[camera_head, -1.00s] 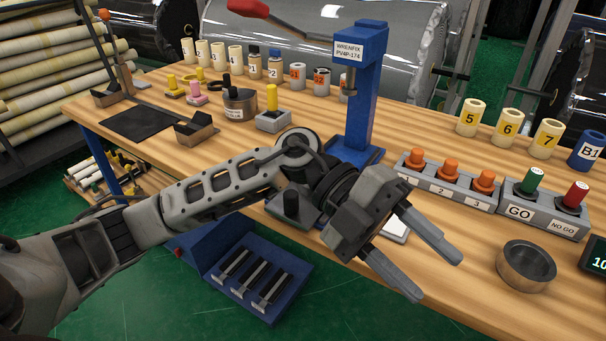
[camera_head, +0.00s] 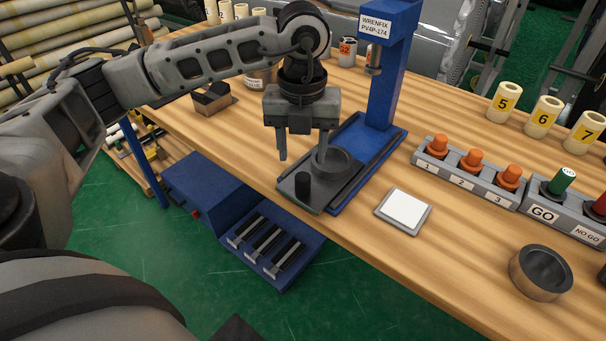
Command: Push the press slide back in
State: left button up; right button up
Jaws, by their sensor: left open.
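The blue press (camera_head: 387,70) labelled WRENFIX stands on the wooden bench, its ram above a blue base. The dark press slide (camera_head: 312,190) sticks out of the base toward the bench's front edge. It has an upright black knob (camera_head: 303,184) at its front end and a round dark nest (camera_head: 333,160) farther back. My left gripper (camera_head: 302,158) is open and points down over the slide, its fingers behind the knob and near the nest. One finger overlaps the nest in the picture; I cannot tell whether it touches. My right gripper is not in view.
A white-topped pad (camera_head: 403,210) lies right of the press. Orange plugs stand in a numbered rack (camera_head: 465,181), beside the GO block (camera_head: 545,212). A metal bowl (camera_head: 541,271) is at front right. A blue drawer unit (camera_head: 265,250) sits below the bench edge.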

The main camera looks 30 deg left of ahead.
aim_at(303, 176)
pick_arm(q)
notch_tip(303, 176, down, 8)
jog(key=shift+r+p, duration=0.25)
jog(key=shift+p, duration=0.05)
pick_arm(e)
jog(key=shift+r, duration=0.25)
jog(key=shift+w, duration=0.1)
